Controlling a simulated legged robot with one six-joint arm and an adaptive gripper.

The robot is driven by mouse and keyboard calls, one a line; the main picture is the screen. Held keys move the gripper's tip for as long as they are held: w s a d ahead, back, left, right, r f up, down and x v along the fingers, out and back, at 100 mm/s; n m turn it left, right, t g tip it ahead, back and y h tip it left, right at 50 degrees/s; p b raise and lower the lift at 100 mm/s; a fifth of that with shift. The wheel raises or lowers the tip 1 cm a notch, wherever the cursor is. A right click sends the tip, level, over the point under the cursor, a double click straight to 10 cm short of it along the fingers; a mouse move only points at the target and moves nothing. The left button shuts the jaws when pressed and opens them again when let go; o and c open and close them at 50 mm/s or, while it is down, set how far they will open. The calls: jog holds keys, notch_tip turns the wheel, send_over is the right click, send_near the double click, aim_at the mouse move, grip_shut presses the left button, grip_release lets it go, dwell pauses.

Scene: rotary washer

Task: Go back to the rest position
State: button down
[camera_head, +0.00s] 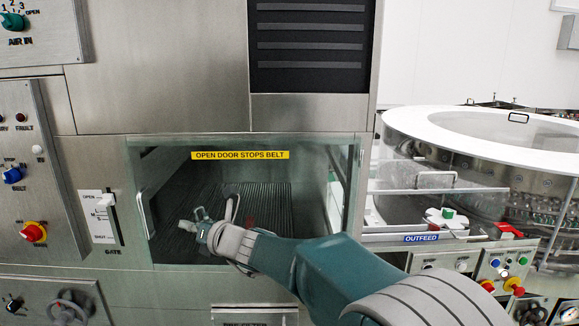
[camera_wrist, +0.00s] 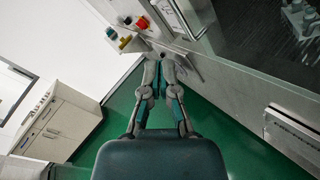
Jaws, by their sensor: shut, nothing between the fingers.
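My gripper (camera_head: 187,226) is in front of the glass door of the washer (camera_head: 180,95) in the head view, left of the picture's centre. My teal and grey arm reaches to it from the lower right. In the wrist view my gripper (camera_wrist: 165,60) has its two fingertips close together, shut, with nothing between them. It touches no handle or knob that I can make out.
The glass door (camera_head: 300,215) has a handle (camera_head: 146,214) at its left. A gate slider (camera_head: 106,201) and a red knob (camera_head: 34,232) are farther left. The outfeed panel (camera_head: 485,270) and a round drum (camera_head: 500,135) stand right. Green floor (camera_wrist: 225,135) and a white cabinet (camera_wrist: 60,125) show below.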

jog(key=s+d+f+n+g+h, duration=0.1)
jog(key=s+d+n+h, duration=0.4)
jog(key=s+d+n, duration=0.5)
jog(key=s+d+f+n+g+h, duration=0.1)
jog(key=s+d+f+n+h, duration=0.3)
jog(key=s+d+n, duration=0.6)
jog(key=s+d+f+n+g+h, duration=0.1)
jog(key=s+d+f+n+h, duration=0.2)
jog(key=s+d+n, duration=0.7)
jog(key=d+h, duration=0.2)
jog(key=d, duration=0.6)
jog(key=shift+h, duration=0.4)
